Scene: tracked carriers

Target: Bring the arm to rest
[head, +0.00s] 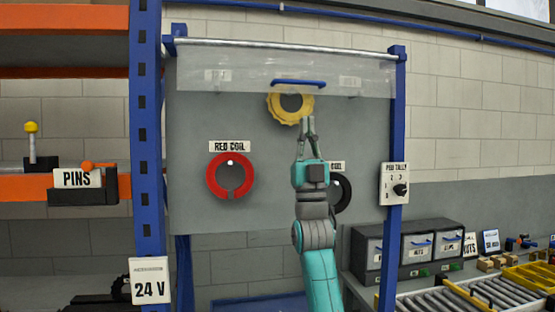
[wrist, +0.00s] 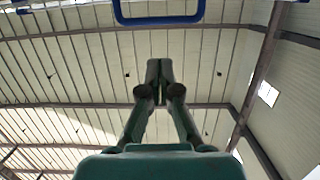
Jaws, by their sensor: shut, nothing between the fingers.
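My arm is raised in front of a grey board (head: 270,200) in a blue frame. My gripper (head: 308,120) points up, its fingers together and empty, just below and right of a yellow ring (head: 275,110) on the board. In the wrist view my gripper (wrist: 158,70) is shut against the ceiling, with a blue handle (wrist: 160,20) above it. The same handle (head: 298,82) shows on a clear flap (head: 240,70) across the board's top in the head view.
A red coil (head: 213,178) hangs at left under its label. A black ring (head: 344,193) is partly hidden behind my arm. An orange-beamed rack (head: 20,185) with a pins box (head: 95,197) stands left. Drawers (head: 400,225) and a roller conveyor (head: 440,300) stand right.

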